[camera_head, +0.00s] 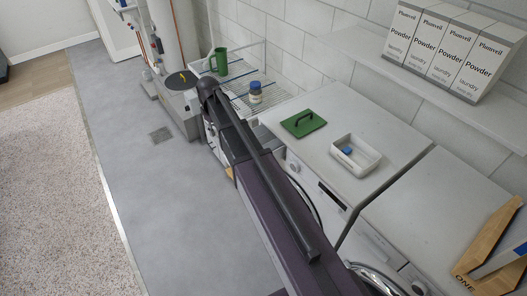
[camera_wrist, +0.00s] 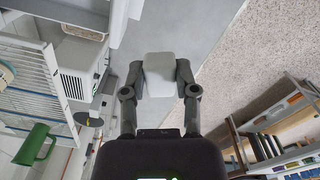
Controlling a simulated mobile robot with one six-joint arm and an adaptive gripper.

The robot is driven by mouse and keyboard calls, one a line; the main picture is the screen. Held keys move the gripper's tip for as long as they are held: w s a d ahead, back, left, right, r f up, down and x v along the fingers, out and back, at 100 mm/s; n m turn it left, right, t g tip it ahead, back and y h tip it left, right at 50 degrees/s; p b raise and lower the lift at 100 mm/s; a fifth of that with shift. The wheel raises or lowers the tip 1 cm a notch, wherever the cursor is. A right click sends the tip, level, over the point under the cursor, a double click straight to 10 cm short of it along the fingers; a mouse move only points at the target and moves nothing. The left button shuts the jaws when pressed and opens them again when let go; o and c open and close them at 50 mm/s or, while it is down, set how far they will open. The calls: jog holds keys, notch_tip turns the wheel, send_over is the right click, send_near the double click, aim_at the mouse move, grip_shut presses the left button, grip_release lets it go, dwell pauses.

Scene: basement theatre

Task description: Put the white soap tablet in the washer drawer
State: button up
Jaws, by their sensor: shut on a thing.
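My gripper (camera_wrist: 160,82) is shut on the white soap tablet (camera_wrist: 160,66), a pale rounded block held between the two fingers in the wrist view. The floor shows beyond it. In the head view my arm hides the gripper and the tablet. A white front-loading machine (camera_head: 340,138) stands right of my arm, and a second one (camera_head: 440,215) stands beside it. Their round doors and front panels are partly covered by my arm. I cannot make out an open drawer on either.
A wire rack (camera_head: 240,85) bears a green mug (camera_head: 221,62) and a jar (camera_head: 255,92). Powder boxes (camera_head: 455,50) stand on a shelf. Grey floor (camera_head: 150,200) is clear at left.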

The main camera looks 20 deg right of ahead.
jog(key=d+f+m+b, duration=0.4)
jog(key=d+f+b, duration=0.6)
jog(key=d, duration=0.4)
jog(key=shift+d+f, duration=0.3)
jog(key=shift+w, duration=0.1)
notch_tip(320, 180, down, 6)
jog(key=b, duration=0.6)
jog(key=shift+f+b, duration=0.15)
jog(key=shift+b, duration=0.15)
jog(key=shift+f, duration=0.1)
jog(key=shift+f+b, duration=1.8)
jog(key=shift+b, duration=0.05)
jog(key=shift+f, duration=0.1)
jog(key=o, duration=1)
